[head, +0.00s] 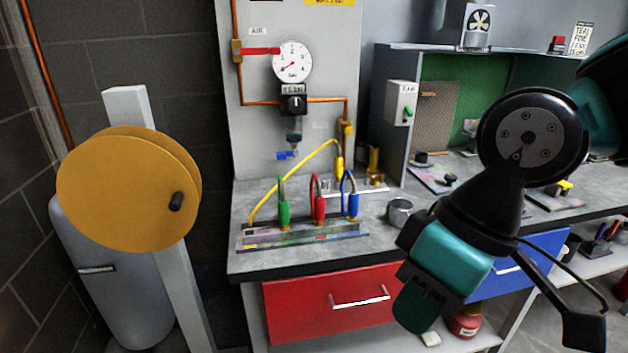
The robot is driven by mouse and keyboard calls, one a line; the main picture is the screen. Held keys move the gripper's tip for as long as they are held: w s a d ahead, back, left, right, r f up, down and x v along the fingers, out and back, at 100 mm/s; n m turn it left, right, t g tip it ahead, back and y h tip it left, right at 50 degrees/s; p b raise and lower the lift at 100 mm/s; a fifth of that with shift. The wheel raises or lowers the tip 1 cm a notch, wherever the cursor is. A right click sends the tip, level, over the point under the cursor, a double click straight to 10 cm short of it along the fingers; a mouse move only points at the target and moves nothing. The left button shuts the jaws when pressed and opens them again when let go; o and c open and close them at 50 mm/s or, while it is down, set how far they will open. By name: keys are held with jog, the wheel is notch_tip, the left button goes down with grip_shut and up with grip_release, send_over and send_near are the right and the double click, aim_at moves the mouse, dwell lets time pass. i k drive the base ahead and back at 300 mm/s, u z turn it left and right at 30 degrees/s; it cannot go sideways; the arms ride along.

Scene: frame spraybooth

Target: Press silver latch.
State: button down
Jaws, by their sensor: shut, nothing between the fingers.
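I cannot pick out a silver latch for certain. Small silver metal shows on a strip (372,191) at the back of the bench, beside a brass fitting. My gripper (414,312) is at the low end of my teal and black arm, in front of the red drawer's right side. It appears shut and empty. Its fingertips are hard to make out, and it touches nothing that I can see.
The grey bench (255,262) has a red drawer (300,312) and blue drawer (562,250). A metal cup (400,212) stands near my arm. A yellow hose (290,180) arches across the bench. A large ochre reel (120,195) stands left. A gauge (292,62) is above.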

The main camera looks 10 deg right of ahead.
aim_at(323, 183)
jog(key=u, duration=0.3)
jog(key=i, duration=0.9)
jog(key=u, duration=0.25)
